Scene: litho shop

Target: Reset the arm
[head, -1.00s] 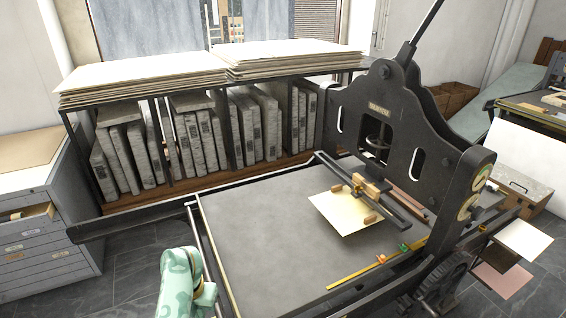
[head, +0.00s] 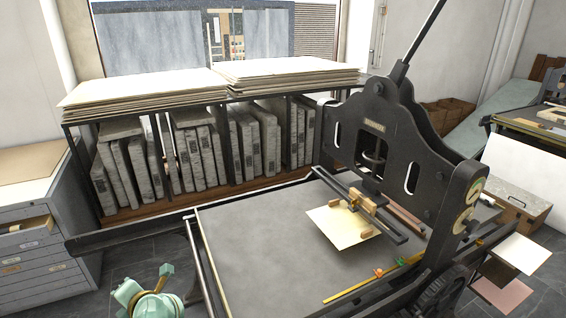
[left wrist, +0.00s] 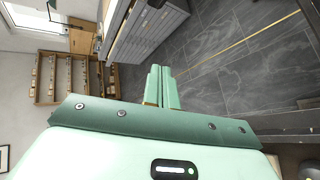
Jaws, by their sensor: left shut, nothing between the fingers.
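My left arm, mint green, shows at the bottom left of the head view, in front of the press bed (head: 265,240). My left gripper (left wrist: 160,72) shows in the left wrist view with its two green fingers together and nothing between them. It points over the dark tiled floor, apart from any object. My right gripper is in neither view.
The black press frame (head: 385,130) stands over the bed, with a cream sheet (head: 335,228) lying on it. A rack of stone slabs (head: 120,165) is behind. A grey drawer cabinet (head: 30,255) stands at left; it seems to appear in the left wrist view (left wrist: 150,28).

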